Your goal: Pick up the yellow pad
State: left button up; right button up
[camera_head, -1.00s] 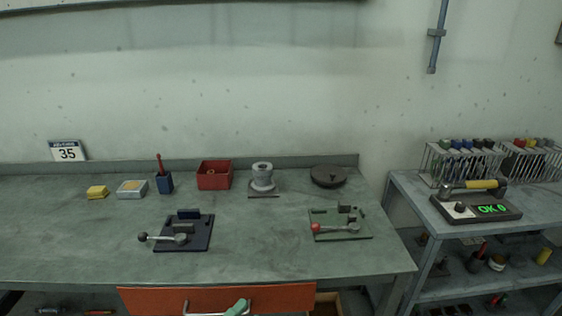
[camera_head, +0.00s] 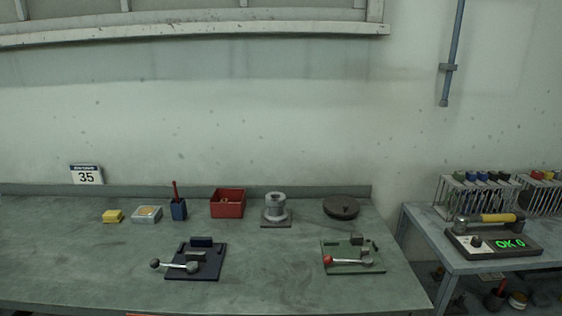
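The yellow pad (camera_head: 113,216) is a small yellow block lying on the green-grey workbench (camera_head: 60,270), toward the back left. It sits just left of a light grey square tin (camera_head: 147,214) with a yellowish top. Nothing covers the pad. Neither of my grippers shows in the head view.
A blue holder (camera_head: 179,210) with a red tool, a red bin (camera_head: 228,203), a grey flanged valve part (camera_head: 276,208) and a dark disc (camera_head: 341,207) line the back. Blue (camera_head: 206,265) and green (camera_head: 365,265) lever fixtures stand in front. A side shelf (camera_head: 425,224) is at right.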

aim_at(110, 216)
jog(key=u, duration=1.25)
